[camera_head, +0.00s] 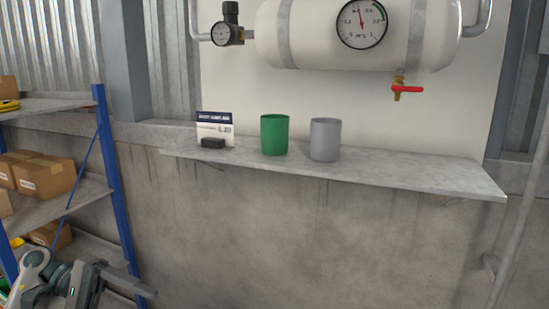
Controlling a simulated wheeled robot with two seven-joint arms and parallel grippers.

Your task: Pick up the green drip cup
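The green drip cup (274,135) stands upright on the wall shelf (420,177), left of a grey cup (325,139) with a small gap between them. Nothing touches the green cup. My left gripper (146,291) is at the bottom left, well below and to the left of the shelf, in front of the blue-post rack. I see no object in it, but its finger gap cannot be made out from this angle. My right gripper is not in view.
A small sign card (214,129) in a dark holder stands left of the green cup. A white tank (330,40) with gauges hangs above, with a red-handled valve (405,89) at right. A rack (115,170) with boxes stands left. The shelf's right part is clear.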

